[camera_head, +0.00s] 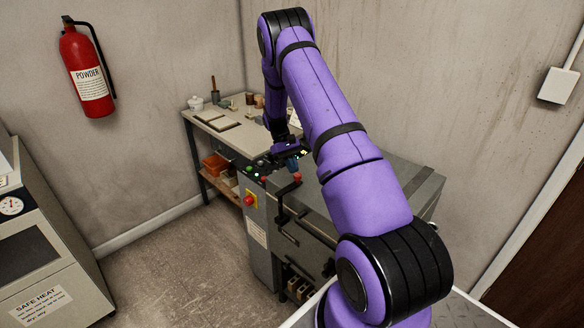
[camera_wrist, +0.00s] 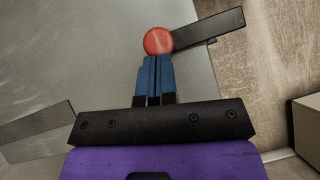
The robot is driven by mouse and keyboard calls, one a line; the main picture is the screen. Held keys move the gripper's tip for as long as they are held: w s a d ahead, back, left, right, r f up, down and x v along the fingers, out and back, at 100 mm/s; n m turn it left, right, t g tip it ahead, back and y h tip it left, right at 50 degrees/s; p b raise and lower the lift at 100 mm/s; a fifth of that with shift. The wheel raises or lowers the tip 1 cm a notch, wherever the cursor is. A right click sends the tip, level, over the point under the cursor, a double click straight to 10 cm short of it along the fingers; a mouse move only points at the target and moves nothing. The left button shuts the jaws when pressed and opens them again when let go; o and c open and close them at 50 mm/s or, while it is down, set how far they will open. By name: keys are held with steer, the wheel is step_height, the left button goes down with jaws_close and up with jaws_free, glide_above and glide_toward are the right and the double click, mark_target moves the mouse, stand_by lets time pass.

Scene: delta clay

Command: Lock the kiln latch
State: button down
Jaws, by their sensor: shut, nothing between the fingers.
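The kiln (camera_head: 325,205) is a grey metal box in the middle of the head view. Its latch (camera_head: 286,188) is a black lever with a red ball knob (camera_head: 297,176) at its end, near the kiln's left front corner. In the wrist view the red knob (camera_wrist: 158,41) lies just past my fingertips, and the black lever bar (camera_wrist: 210,29) runs from it to the upper right. My gripper (camera_wrist: 156,60) has blue fingers pressed together with nothing between them. In the head view my gripper (camera_head: 293,168) is right above the knob. I cannot tell whether they touch.
A worktable (camera_head: 215,122) with small pots stands behind. Another machine (camera_head: 50,245) is at the far left, and a fire extinguisher (camera_head: 86,70) hangs on the wall. The floor (camera_head: 170,265) between is clear.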

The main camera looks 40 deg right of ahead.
steer(key=v, duration=1)
steer(key=shift+w+r, duration=0.25)
steer(key=shift+w, duration=0.1)
stand_by(0.3)
